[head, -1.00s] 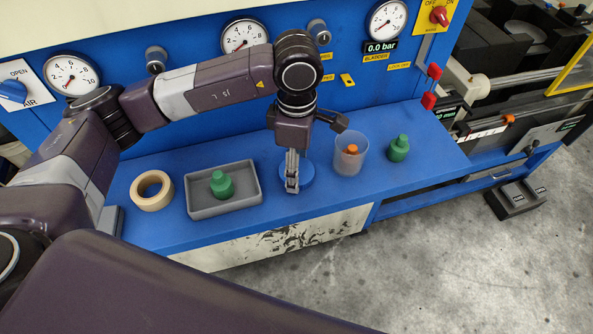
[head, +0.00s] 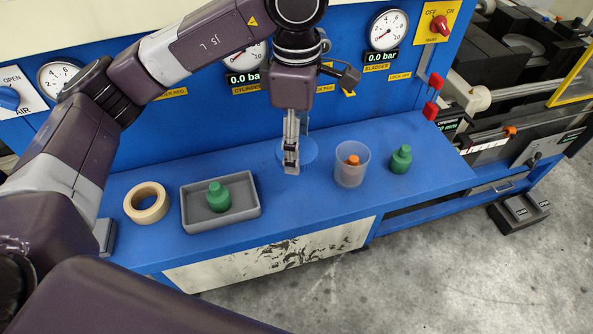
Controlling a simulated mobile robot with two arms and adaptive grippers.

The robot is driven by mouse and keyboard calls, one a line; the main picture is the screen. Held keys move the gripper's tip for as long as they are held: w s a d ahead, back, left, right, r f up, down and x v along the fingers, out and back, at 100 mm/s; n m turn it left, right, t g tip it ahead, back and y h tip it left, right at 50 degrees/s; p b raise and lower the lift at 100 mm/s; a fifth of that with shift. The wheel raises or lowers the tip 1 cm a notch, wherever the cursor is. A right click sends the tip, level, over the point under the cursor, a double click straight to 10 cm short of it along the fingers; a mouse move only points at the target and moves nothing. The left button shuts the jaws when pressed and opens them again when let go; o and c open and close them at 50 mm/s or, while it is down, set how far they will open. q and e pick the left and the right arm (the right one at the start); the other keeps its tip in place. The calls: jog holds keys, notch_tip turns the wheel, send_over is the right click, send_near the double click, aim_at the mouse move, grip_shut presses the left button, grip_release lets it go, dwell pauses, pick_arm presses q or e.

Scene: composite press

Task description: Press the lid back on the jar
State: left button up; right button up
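The jar (head: 345,178) is a clear, open-topped cup standing upright on the blue bench, with an orange item inside. The blue round lid (head: 308,152) is left of the jar in the head view, partly hidden behind my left gripper. My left gripper (head: 291,161) points down with its fingers closed at the lid and appears to hold it above the bench. The exact grip is hidden by the fingers. My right gripper is not in view.
A green bottle-shaped weight (head: 400,160) stands right of the jar. A grey tray (head: 245,207) holds another green piece (head: 218,197). A tape roll (head: 146,203) lies further left. The blue panel with gauges rises behind; the bench front strip is clear.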

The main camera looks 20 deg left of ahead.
pick_arm(q)
notch_tip(320, 180, up, 10)
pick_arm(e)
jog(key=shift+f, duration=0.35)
pick_arm(q)
jog(key=shift+f, duration=0.1)
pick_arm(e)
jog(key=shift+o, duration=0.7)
